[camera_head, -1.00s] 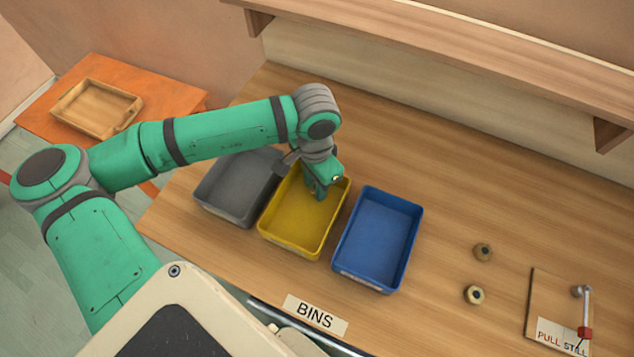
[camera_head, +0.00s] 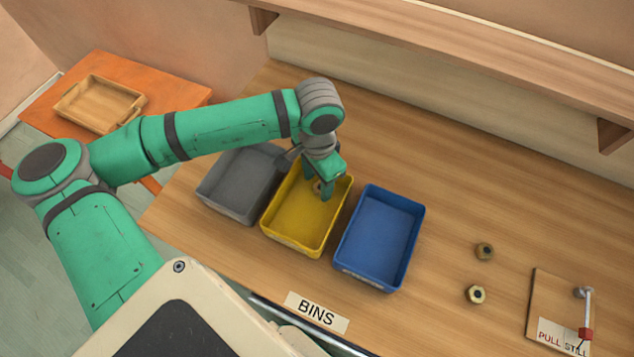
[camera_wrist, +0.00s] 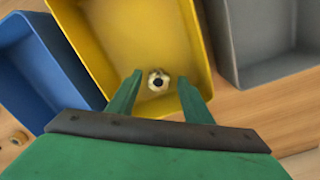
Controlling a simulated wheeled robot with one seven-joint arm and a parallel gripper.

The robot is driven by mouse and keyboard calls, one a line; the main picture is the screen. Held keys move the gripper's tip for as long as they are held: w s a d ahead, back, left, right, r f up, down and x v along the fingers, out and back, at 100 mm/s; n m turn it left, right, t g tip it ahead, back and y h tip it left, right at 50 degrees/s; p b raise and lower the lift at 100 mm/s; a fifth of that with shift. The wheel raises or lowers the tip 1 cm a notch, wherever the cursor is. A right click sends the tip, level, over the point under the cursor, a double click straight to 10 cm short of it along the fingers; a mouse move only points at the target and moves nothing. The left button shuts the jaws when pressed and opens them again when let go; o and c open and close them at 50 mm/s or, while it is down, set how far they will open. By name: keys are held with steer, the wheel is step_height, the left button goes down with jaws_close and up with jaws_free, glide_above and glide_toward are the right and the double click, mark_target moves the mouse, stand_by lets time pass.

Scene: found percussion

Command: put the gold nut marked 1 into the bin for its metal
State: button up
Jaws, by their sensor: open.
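A gold-coloured nut (camera_wrist: 158,80) lies in the yellow bin (camera_wrist: 150,20), between and just beyond my fingertips in the wrist view. No mark on it can be read. In the head view the nut (camera_head: 317,187) shows small between my fingers inside the yellow bin (camera_head: 296,220). My gripper (camera_head: 323,190) is open and over the far part of that bin, its fingers pointing down. The gripper (camera_wrist: 160,88) also shows in the wrist view with its two green fingers apart.
The grey bin (camera_head: 232,200) stands left of the yellow one and the blue bin (camera_head: 378,240) right. Two more nuts, one farther (camera_head: 485,251) and one nearer (camera_head: 475,294), lie on the table. A lever board (camera_head: 545,300) is at the right. A shelf (camera_head: 450,60) overhangs the back.

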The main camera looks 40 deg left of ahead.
mark_target(317, 187)
step_height(317, 187, up, 11)
steer(key=shift+f, duration=0.15)
stand_by(0.8)
